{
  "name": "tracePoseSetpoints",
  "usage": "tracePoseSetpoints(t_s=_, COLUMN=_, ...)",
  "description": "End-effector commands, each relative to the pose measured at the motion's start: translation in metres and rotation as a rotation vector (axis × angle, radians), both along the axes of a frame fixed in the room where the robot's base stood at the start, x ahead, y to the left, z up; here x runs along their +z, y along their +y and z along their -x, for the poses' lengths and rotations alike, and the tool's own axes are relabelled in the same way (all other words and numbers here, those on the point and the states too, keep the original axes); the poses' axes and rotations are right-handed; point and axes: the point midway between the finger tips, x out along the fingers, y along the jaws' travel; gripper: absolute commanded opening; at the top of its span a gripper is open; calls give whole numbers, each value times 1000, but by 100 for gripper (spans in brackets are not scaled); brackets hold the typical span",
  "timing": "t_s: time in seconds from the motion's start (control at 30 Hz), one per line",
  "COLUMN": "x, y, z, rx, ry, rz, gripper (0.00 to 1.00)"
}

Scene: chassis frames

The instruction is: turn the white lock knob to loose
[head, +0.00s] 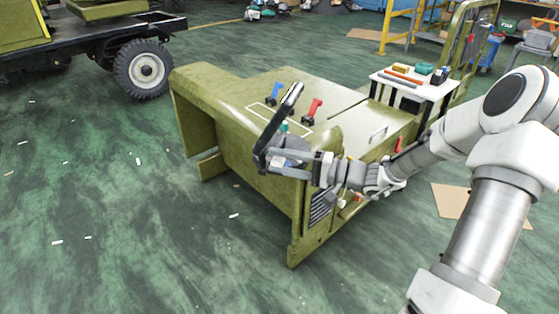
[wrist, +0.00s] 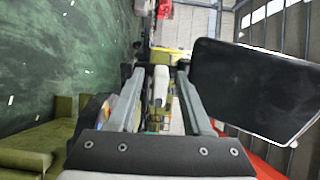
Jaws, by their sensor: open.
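My gripper (head: 277,161) is at the near side of the olive-green chassis, just below a tilted dark panel. In the wrist view the two fingers of my gripper (wrist: 160,78) stand apart, open. A narrow white piece (wrist: 161,86) shows between them, probably the lock knob; I cannot tell whether either finger touches it.
The chassis (head: 235,90) carries a blue lever (head: 275,93) and a red lever (head: 312,110) behind the panel. A white tool table (head: 425,87) stands behind my arm. Another vehicle with a black wheel (head: 144,69) is at the back left.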

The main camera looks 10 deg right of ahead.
Motion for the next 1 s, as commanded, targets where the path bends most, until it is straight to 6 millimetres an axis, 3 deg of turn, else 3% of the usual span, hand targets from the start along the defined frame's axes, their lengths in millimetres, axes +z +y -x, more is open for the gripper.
tracePoseSetpoints(t_s=0.17, x=2, y=-23, z=12, rx=-5, ry=1, rz=0, gripper=50)
tracePoseSetpoints(t_s=0.5, x=2, y=-95, z=54, rx=-6, ry=0, rz=1, gripper=50)
tracePoseSetpoints(t_s=0.7, x=1, y=-129, z=74, rx=-3, ry=0, rz=0, gripper=50)
tracePoseSetpoints(t_s=1.0, x=0, y=-149, z=86, rx=-1, ry=0, rz=1, gripper=50)
